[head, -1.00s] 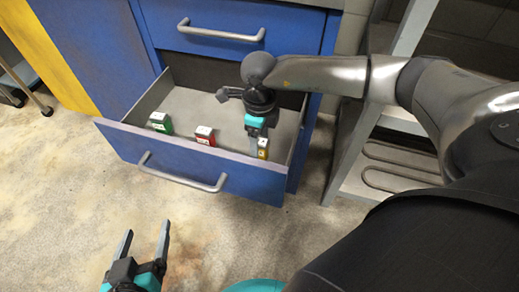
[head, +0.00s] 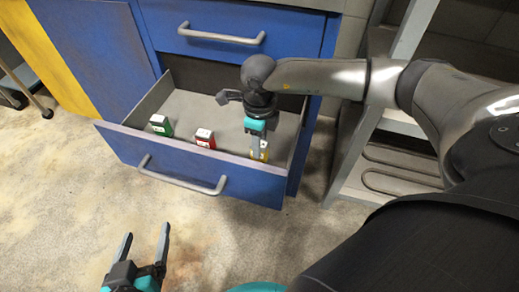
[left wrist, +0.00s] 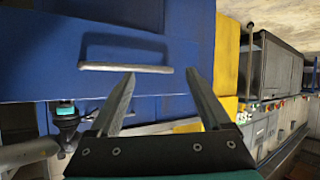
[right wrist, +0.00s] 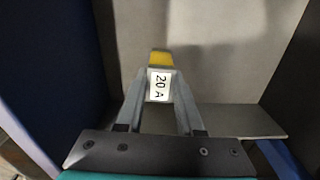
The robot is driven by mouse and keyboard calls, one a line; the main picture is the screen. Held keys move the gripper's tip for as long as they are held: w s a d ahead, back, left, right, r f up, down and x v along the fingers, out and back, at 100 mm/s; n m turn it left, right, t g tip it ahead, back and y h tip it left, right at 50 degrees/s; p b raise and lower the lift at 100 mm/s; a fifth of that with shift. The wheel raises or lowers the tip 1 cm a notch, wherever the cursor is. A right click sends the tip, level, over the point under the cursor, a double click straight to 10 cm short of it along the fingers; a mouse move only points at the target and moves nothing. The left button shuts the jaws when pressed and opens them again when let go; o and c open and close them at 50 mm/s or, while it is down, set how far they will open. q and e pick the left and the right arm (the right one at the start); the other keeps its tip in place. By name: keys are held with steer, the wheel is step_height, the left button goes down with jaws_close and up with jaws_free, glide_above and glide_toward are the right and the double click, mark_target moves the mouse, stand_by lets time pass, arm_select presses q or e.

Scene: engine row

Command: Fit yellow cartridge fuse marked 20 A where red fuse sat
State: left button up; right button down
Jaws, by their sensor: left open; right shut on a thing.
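The yellow cartridge fuse (right wrist: 160,61) has a white label reading 20 A and sits between the fingers of my right gripper (right wrist: 159,90), which is shut on it. In the head view the right gripper (head: 257,146) reaches down into the open drawer's right end and partly hides the yellow fuse (head: 264,152). A red fuse (head: 204,138) with a white top stands in the drawer, left of the yellow one. My left gripper (head: 145,246) is open and empty, low in front of the drawer; it also shows in the left wrist view (left wrist: 165,80).
A green fuse (head: 160,125) stands at the drawer's left. The open blue drawer (head: 190,172) has a front wall with a metal handle. A closed drawer (head: 215,25) is above it. A grey shelf rack (head: 375,110) stands at the right.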

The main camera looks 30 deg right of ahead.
steer(key=shift+r, duration=0.25)
